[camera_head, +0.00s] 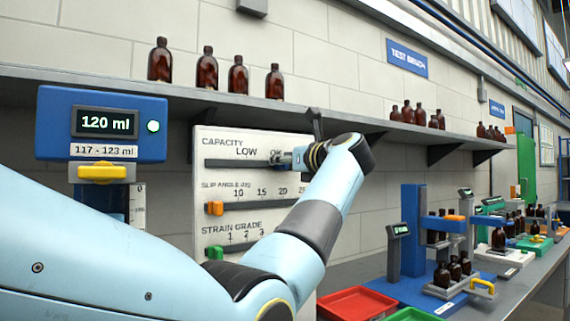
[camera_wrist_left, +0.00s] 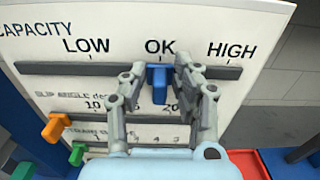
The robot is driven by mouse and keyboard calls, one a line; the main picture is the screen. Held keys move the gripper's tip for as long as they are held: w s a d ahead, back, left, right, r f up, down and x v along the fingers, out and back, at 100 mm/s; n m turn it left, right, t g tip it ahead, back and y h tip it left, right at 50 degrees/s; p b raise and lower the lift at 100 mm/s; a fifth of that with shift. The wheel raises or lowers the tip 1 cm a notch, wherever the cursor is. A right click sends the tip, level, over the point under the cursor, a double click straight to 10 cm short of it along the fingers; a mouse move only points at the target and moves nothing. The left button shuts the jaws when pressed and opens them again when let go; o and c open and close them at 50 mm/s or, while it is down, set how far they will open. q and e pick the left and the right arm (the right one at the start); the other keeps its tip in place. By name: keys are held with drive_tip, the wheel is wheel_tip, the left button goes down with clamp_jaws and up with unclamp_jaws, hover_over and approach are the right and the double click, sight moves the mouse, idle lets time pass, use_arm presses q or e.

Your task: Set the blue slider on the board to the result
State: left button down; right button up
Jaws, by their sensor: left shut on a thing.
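The white board (camera_head: 210,265) carries CAPACITY, SLIP ANGLE and STRAIN GRADE scales. In the left wrist view the blue slider (camera_wrist_left: 158,85) sits in the CAPACITY slot (camera_wrist_left: 60,69) under the word OK, between LOW and HIGH. My left gripper (camera_wrist_left: 160,76) is shut on it, with one finger on each side. In the head view my left gripper (camera_head: 282,158) is at the CAPACITY slot and the slider is mostly hidden. The blue meter (camera_head: 55,125) reads 120 ml above a label of 117 - 123 ml, with a pale lit lamp. My right gripper is not in view.
Below, the orange slider (camera_head: 214,208) and green slider (camera_head: 214,253) sit at the left ends of their slots. Amber bottles (camera_head: 207,70) stand on the shelf above. A red tray (camera_head: 357,303) and a blue test stand (camera_head: 412,230) are on the bench to the right.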

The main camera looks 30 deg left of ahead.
use_arm(q)
drive_tip(key=c, duration=1.4)
unclamp_jaws()
drive_tip(key=shift+o, duration=0.4)
drive_tip(key=shift+d, duration=0.25)
drive_tip(key=v, duration=0.7)
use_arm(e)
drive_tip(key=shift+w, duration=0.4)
use_arm(q)
drive_tip(key=shift+f, duration=0.1)
